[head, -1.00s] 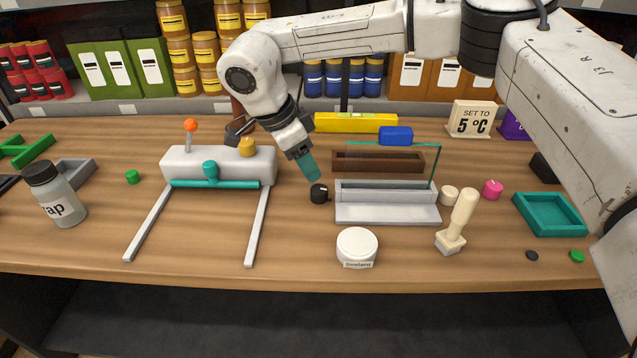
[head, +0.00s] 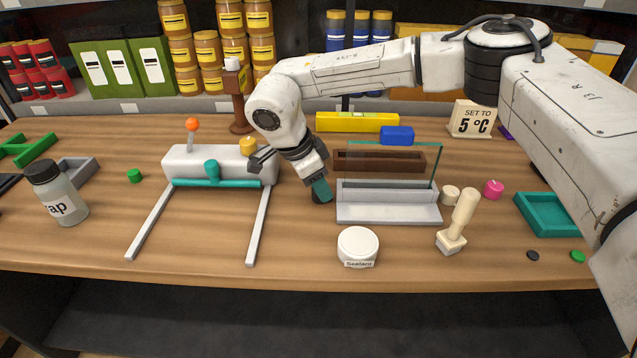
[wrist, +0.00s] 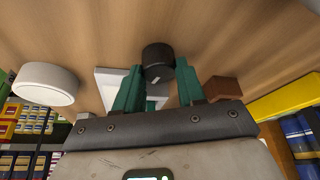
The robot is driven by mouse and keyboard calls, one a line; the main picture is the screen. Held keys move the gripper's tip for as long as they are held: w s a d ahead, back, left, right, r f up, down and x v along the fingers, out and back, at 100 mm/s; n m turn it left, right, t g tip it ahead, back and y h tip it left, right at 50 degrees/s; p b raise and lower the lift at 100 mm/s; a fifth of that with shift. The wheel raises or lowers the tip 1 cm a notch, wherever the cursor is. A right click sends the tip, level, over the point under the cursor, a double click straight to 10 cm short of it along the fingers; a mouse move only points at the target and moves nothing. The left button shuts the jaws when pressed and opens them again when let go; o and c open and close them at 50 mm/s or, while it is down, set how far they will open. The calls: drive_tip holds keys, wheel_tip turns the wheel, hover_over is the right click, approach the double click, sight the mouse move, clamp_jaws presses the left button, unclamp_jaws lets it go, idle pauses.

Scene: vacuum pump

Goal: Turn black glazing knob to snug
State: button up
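The black glazing knob (wrist: 157,58) shows in the wrist view as a short dark cylinder with a small white mark. It lies at the fingertips of my gripper (wrist: 161,75), between the two teal fingers, with a visible gap at the right finger. My gripper is open. In the head view, my gripper (head: 321,188) points down at the left end of the grey glazing channel (head: 388,213) and hides most of the knob. A glass pane (head: 436,165) stands behind the channel.
A brown block (head: 380,160) and a blue block (head: 397,135) stand behind the channel. A white Sealant tub (head: 358,245) is in front, a cream stamp-like tool (head: 458,225) to the right. The white vacuum pump (head: 190,163) with teal bar stands left.

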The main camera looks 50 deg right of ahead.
drive_tip(key=c, duration=0.5)
drive_tip(key=shift+o, duration=0.2)
drive_tip(key=shift+r+m, duration=0.1)
drive_tip(key=shift+m, duration=0.2)
drive_tip(key=m+g+y+p, duration=0.1)
drive_tip(key=m, duration=0.2)
drive_tip(key=shift+w+m, duration=0.1)
drive_tip(key=shift+m, duration=0.2)
drive_tip(key=m+p, duration=0.1)
drive_tip(key=m, duration=0.1)
drive_tip(key=m+g+y+p, duration=0.1)
drive_tip(key=m, duration=0.1)
drive_tip(key=shift+d+m+y, duration=0.15)
drive_tip(key=shift+m+y, duration=0.15)
drive_tip(key=o, duration=0.8)
